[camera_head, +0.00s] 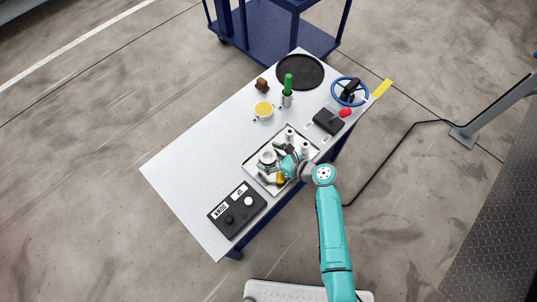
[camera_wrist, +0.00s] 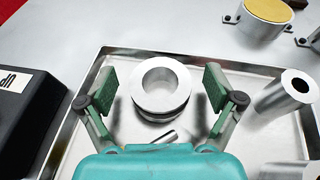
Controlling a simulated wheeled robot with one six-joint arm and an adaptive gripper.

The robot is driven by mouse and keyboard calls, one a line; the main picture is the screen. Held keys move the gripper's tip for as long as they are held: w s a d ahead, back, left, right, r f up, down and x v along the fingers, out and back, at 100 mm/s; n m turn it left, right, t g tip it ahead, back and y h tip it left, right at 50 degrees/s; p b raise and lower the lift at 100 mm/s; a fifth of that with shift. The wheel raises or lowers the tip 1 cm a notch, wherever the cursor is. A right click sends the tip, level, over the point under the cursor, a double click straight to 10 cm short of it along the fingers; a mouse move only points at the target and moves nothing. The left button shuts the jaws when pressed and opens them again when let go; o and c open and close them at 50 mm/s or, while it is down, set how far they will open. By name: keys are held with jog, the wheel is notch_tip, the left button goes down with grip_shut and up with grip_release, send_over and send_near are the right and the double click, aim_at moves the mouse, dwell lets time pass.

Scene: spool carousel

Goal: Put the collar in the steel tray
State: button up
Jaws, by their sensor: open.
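The collar (camera_wrist: 147,86) is a thick silver ring with a round hole. It lies in the steel tray (camera_wrist: 68,140) and shows as a small pale ring in the head view (camera_head: 267,157). My gripper (camera_wrist: 162,90) is open, with one green-grey finger on each side of the collar and a gap on both sides. In the head view my gripper (camera_head: 272,163) is over the left part of the tray. A short metal piece lies just in front of the collar, partly hidden by my gripper's body.
Silver cylinders (camera_wrist: 277,97) stand at the tray's right side. A black control box (camera_head: 238,210) is left of the tray. A yellow-topped cup (camera_head: 263,109), black disc (camera_head: 300,72) and blue wheel (camera_head: 350,91) are farther back. The table's left part (camera_head: 190,170) is clear.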

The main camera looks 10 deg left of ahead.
jog(key=v, duration=1.2)
dwell(0.5)
